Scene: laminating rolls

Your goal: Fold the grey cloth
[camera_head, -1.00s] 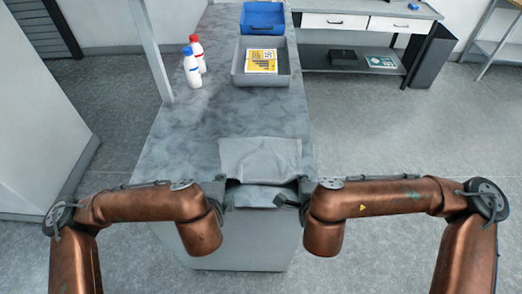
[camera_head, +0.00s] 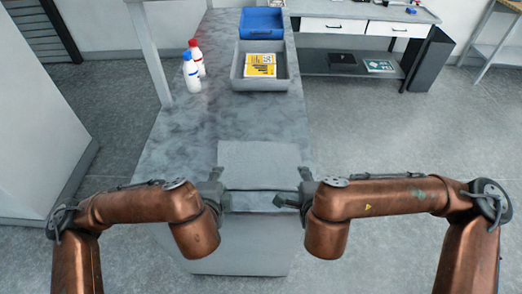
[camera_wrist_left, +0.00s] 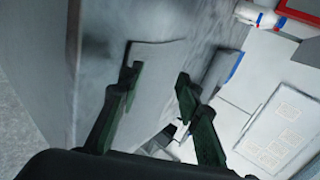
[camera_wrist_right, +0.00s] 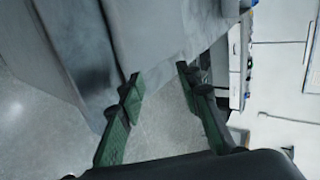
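The grey cloth (camera_head: 260,160) lies nearly flat and smooth on the grey marbled table, close to its front edge. My left gripper (camera_head: 217,182) is at the cloth's front left corner, and my right gripper (camera_head: 303,184) is at its front right corner. In the left wrist view, the left fingers (camera_wrist_left: 158,84) are apart, with a grey surface behind them. In the right wrist view, the right fingers (camera_wrist_right: 158,78) are also apart, close to a hanging grey edge. I see no cloth clearly pinched in either gripper. My arms partly hide the table's front corners.
A grey tray (camera_head: 240,84) holding a yellow printed item (camera_head: 260,65) stands farther back. A blue bin (camera_head: 263,21) is behind it. Two white bottles (camera_head: 191,75), with red and blue caps, stand at the left. The table between tray and cloth is clear.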

